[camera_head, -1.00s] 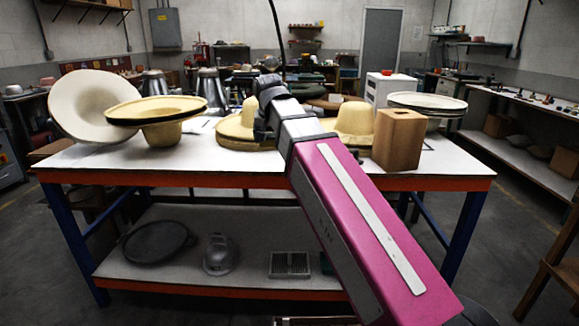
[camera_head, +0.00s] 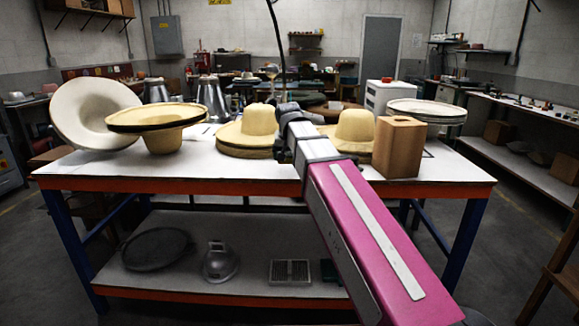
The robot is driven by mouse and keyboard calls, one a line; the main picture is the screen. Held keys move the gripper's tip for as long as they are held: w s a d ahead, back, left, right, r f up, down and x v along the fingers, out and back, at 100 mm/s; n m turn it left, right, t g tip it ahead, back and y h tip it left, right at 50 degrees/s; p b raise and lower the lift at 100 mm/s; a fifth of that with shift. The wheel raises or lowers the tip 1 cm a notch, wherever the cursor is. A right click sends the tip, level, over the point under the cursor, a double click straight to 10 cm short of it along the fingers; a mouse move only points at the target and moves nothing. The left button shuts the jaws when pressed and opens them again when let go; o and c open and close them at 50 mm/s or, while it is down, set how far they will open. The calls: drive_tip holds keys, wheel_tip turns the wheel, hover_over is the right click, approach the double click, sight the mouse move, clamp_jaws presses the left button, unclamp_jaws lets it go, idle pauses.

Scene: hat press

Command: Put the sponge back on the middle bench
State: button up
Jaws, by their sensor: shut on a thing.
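The bench (camera_head: 240,178) before me has a white top, an orange edge and blue legs. I take it for the middle bench, but cannot be sure. My pink and grey arm reaches up over its front edge, and its dark wrist end shows in front of the straw hats at the centre. The fingers of my gripper are hidden behind the arm, so I cannot see what is between them. I cannot make out a sponge in this view.
A wooden block (camera_head: 398,147) stands right of my arm. The lower shelf holds a dark round pan (camera_head: 156,249). The front left top is clear.

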sight(290, 163)
drive_tip(key=shift+f, duration=2.05)
drive_tip(key=shift+f, duration=0.15)
drive_tip(key=o, duration=0.6)
drive_tip(key=shift+c, duration=0.2)
drive_tip(key=v, duration=1.2)
drive_tip(key=shift+d, duration=0.1)
